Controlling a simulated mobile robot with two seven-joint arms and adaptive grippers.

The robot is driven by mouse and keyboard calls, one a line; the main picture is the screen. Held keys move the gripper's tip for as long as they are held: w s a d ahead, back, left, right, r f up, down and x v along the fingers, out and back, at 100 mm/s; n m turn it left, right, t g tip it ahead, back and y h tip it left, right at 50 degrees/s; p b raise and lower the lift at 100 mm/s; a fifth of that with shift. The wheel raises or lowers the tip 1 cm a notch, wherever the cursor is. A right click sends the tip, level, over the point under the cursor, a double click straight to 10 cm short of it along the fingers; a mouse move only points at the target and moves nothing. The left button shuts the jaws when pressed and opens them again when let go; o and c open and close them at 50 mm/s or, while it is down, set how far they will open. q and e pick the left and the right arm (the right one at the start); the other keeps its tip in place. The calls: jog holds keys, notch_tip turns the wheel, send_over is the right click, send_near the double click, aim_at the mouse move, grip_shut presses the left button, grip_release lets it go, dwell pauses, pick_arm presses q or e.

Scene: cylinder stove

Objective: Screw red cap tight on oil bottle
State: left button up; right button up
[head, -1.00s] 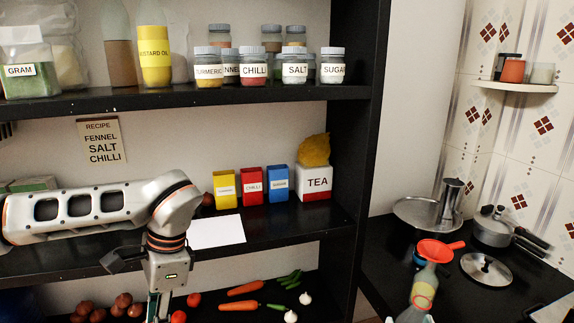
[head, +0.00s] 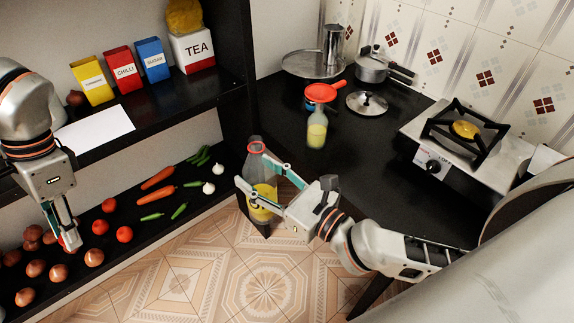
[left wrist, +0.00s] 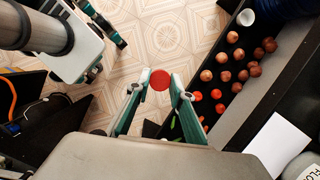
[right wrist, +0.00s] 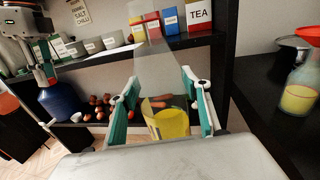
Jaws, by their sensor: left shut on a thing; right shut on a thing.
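The oil bottle (head: 262,197) is clear, with yellow low on its body and a red ring at its neck. My right gripper (head: 252,168) is shut on it and holds it roughly upright in front of the lower shelf. In the right wrist view the bottle (right wrist: 168,122) stands between the fingers. My left gripper (head: 68,238) is shut on the red cap (head: 72,241), well to the left of the bottle. In the left wrist view the round cap (left wrist: 160,79) sits between the fingertips. The cap and bottle are apart.
The lower shelf holds onions, tomatoes (head: 124,234), carrots and chillies. A red funnel (head: 320,92) stands on another bottle (head: 317,132) on the black counter, near pans and a stove (head: 460,150). The space between the two grippers is open, with tiled floor below.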

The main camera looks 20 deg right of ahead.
jog(key=a+n+g+y, duration=0.2)
jog(key=a+y, duration=0.1)
jog(key=a, duration=0.3)
jog(key=shift+a+r+n+y, duration=0.25)
jog(key=shift+a+n+y, duration=0.05)
jog(key=shift+n+y, duration=0.1)
pick_arm(q)
jog(key=d+r+m+t, duration=0.1)
jog(key=d+r+m, duration=0.4)
jog(key=d, duration=0.5)
jog(key=d+r+m+t+h, duration=0.1)
jog(key=d+r+m+t, duration=0.1)
jog(key=d+r+m, duration=0.4)
jog(key=d+r+m+t, duration=0.2)
jog(key=d+r+m, duration=0.4)
jog(key=d+m, duration=0.4)
jog(key=d, duration=0.5)
jog(key=shift+m+h, duration=0.3)
jog(key=shift+h, duration=0.1)
jog(key=shift+f, duration=2)
